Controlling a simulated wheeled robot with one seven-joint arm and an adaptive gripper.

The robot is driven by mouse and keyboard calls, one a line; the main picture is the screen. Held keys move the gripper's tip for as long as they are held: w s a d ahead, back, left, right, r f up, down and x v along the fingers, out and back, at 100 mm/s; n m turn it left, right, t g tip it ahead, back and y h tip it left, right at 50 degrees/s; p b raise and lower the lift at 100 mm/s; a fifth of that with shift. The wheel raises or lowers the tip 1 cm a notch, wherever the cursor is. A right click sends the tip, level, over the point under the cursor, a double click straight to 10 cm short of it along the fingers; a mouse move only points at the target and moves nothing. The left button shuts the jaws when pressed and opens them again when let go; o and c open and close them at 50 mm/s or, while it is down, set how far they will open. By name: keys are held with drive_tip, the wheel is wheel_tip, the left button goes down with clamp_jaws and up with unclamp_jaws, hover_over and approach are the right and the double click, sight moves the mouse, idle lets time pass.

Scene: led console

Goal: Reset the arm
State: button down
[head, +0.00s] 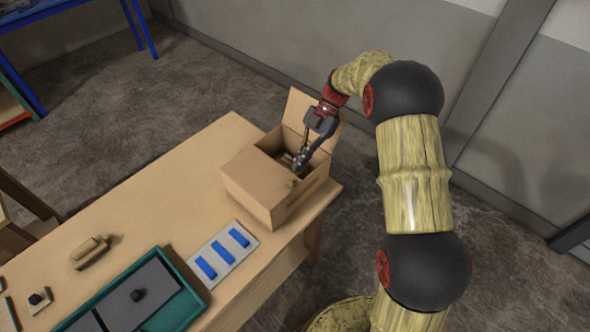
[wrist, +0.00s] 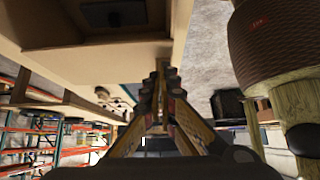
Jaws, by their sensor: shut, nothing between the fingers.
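My gripper (head: 299,162) is at the open cardboard box (head: 262,190) at the table's far right end. Its fingers point down at the box's opening, and I cannot tell how deep they reach. The fingers are closed together with nothing seen between them. They also show in the wrist view as my gripper (wrist: 162,76), pressed together at the tips. My arm comes from the lower right, rises and bends over to the box from behind.
The wooden table (head: 150,190) also holds a grey plate with blue strips (head: 222,254), a teal tray (head: 190,300) with a dark knobbed panel, and a wooden block (head: 89,252). The box's raised flap (head: 299,106) stands beside my gripper. A wall is behind.

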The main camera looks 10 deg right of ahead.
drive_tip(key=v, duration=0.9)
drive_tip(key=f+m, duration=0.2)
drive_tip(key=m, duration=0.1)
drive_tip(key=d+f+m+h, duration=0.1)
drive_tip(key=m, duration=0.3)
drive_tip(key=s+f+m, duration=0.1)
drive_tip(key=f+m, duration=0.1)
drive_tip(key=m, duration=0.1)
drive_tip(key=shift+d+f+m+t, duration=0.3)
drive_tip(key=shift+d+f+t, duration=0.05)
drive_tip(key=shift+d+t, duration=0.05)
drive_tip(key=s+a+r+m+t+h, duration=0.2)
drive_tip(key=s+r+m, duration=0.5)
drive_tip(key=s, duration=0.7)
drive_tip(key=s+a+r+m+t+h, duration=0.1)
drive_tip(key=s+r+m+t+h, duration=0.3)
drive_tip(key=s+r+m+t, duration=0.3)
drive_tip(key=s+r, duration=0.4)
drive_tip(key=s, duration=0.4)
drive_tip(key=shift+s+a+t, duration=0.3)
drive_tip(key=shift+a, duration=0.1)
